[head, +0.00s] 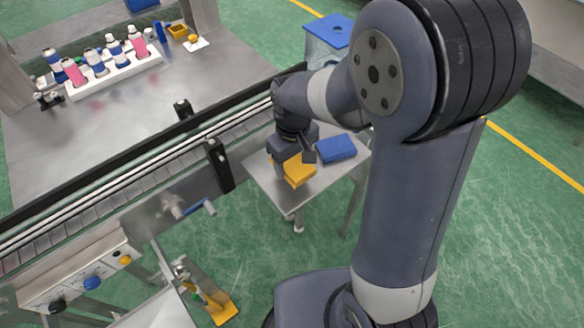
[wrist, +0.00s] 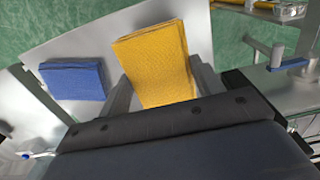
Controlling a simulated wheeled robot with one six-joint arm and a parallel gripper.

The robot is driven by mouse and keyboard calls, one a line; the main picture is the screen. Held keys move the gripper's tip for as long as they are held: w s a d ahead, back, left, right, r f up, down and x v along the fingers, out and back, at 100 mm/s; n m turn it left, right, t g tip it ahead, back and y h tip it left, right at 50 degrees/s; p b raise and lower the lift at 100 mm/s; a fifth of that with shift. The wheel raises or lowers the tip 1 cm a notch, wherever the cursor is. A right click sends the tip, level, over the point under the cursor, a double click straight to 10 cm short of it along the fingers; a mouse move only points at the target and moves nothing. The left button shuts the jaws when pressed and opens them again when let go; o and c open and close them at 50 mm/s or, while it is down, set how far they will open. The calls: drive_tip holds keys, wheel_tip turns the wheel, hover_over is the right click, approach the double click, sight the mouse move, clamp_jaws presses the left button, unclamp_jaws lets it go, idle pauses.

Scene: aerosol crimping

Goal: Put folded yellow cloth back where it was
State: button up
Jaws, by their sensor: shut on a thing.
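The folded yellow cloth (head: 299,171) is at my gripper (head: 294,160), over the small metal side table (head: 262,165). In the wrist view the yellow cloth (wrist: 157,64) sits between the two fingers of my gripper (wrist: 160,85), which are shut on it. I cannot tell whether the cloth touches the table top or is slightly above it. A folded blue cloth (head: 337,149) lies on the same table to the right of the yellow one. It also shows in the wrist view (wrist: 74,81), left of the yellow cloth.
A conveyor (head: 150,165) with dark rails runs along the left of the side table. A white rack (head: 115,74) of bottles stands on the metal bench behind it. A bin with a blue lid (head: 330,31) stands beyond the table. Bare table top lies around the cloths.

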sight(293, 172)
drive_tip(key=shift+f, duration=2.25)
drive_tip(key=shift+f, duration=0.15)
drive_tip(key=o, duration=1)
wheel_tip(293, 172, up, 12)
drive_tip(key=shift+r+b, duration=0.2)
drive_tip(key=shift+b, duration=0.25)
